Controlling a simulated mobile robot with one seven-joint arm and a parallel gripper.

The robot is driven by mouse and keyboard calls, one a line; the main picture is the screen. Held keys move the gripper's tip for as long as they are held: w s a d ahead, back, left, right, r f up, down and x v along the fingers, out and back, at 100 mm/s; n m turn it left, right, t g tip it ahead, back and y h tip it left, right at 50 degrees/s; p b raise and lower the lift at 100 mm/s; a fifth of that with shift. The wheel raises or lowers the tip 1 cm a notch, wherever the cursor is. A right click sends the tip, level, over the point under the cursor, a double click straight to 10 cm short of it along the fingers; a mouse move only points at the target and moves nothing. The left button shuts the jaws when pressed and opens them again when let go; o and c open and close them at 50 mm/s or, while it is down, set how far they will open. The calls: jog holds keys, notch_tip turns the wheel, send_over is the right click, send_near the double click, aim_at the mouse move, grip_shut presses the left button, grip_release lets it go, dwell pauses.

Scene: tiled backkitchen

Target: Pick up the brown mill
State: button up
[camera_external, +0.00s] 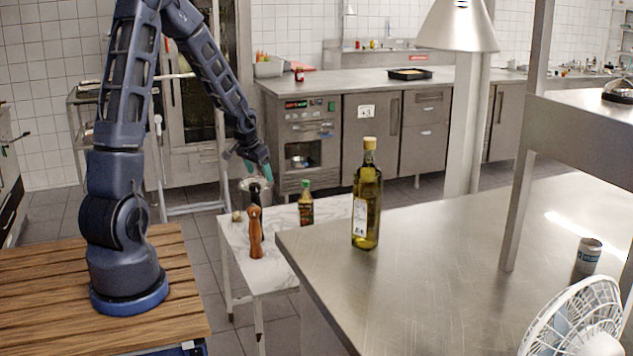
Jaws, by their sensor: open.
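The brown mill (255,232) stands upright near the front of a small marble-topped table (285,231). It is wooden, tall and narrow. A dark mill or bottle (255,192) stands just behind it, partly hidden by it. My gripper (259,172) is above and behind the brown mill, with its teal fingertips pointing down close to the dark item's top. It is open and apart from the brown mill. I cannot tell whether it touches the dark item.
A tall oil bottle (366,196) stands on the steel counter (450,240) at right.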

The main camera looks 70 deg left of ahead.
jog(key=n, duration=0.1)
send_near(253, 208)
jog(key=f, duration=0.1)
jog(key=shift+w+a+x, duration=0.1)
jog(key=shift+a+x, duration=0.05)
jog(key=shift+x, duration=2.75)
jog(key=shift+w+a+x, duration=0.1)
jog(key=shift+x, duration=2.8)
jog(key=shift+r, duration=0.15)
grip_shut()
